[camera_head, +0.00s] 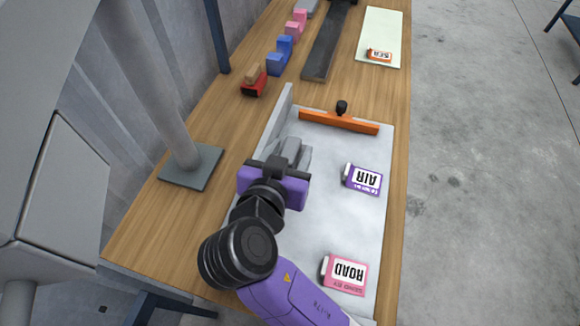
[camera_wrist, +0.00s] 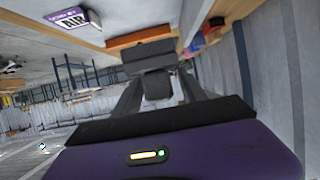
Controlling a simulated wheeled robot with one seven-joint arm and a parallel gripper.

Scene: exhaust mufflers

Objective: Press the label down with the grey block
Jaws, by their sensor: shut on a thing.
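My gripper (camera_head: 288,150) is over the left side of a grey plate (camera_head: 325,215). It is shut on a grey block (camera_wrist: 150,57), which shows between the fingertips in the wrist view; in the head view my gripper largely hides the block. A purple-edged AIR label (camera_head: 362,179) lies on the plate to the right of my gripper, apart from it. The AIR label also shows upper left in the wrist view (camera_wrist: 75,22). A pink ROAD label (camera_head: 345,273) lies nearer on the plate. An orange SEA label (camera_head: 379,55) lies on a pale green sheet (camera_head: 382,25) at the far end.
An orange bar (camera_head: 338,121) with a black knob crosses the plate's far end. A raised grey edge (camera_head: 281,118) runs along its left. Several red, blue and pink blocks (camera_head: 276,64) stand on the wooden bench (camera_head: 205,110) beside a dark strip (camera_head: 325,50). A post stands at left.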

